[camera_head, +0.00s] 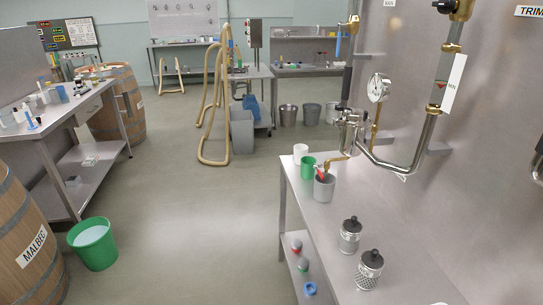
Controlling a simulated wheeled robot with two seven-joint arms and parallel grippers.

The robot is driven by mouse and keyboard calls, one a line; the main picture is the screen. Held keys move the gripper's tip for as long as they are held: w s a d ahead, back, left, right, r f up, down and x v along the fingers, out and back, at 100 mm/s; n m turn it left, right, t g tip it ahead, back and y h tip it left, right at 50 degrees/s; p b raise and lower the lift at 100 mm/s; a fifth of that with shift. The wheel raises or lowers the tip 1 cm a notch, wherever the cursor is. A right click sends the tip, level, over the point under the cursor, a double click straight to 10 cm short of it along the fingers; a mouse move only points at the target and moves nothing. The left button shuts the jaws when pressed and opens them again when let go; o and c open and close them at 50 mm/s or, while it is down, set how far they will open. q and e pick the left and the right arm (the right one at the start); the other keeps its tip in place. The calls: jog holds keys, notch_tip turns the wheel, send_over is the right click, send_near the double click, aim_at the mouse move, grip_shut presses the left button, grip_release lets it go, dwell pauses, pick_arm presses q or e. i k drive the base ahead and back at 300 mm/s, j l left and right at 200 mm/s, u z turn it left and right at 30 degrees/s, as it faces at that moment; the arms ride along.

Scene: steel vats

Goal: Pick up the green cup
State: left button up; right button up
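The green cup (308,167) stands upright near the far left corner of the steel bench (333,232). A white cup (300,153) stands just behind it to the left. A larger grey container (324,187) stands just in front of it to the right, with something red and white at its rim, and partly overlaps it in the picture. Neither of my grippers shows in this view.
Two metal jars with black lids (349,236) stand nearer on the bench. Steel pipes with a gauge (378,88) hang over its right side. A green bucket (93,244) and a barrel (27,240) stand at left. The floor (190,215) between is clear.

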aim_at(307, 171)
jog(key=i+j, duration=0.15)
jog(key=i, duration=0.8)
jog(key=i+j+u, duration=0.1)
jog(key=i, duration=0.85)
jog(key=i+z, duration=0.4)
jog(key=i+j+z, duration=0.2)
jog(key=z, duration=0.2)
jog(key=i+j+z, duration=0.25)
jog(key=z, duration=0.15)
jog(key=i+j+z, duration=0.2)
jog(key=j+z, duration=0.25)
jog(key=l, duration=0.15)
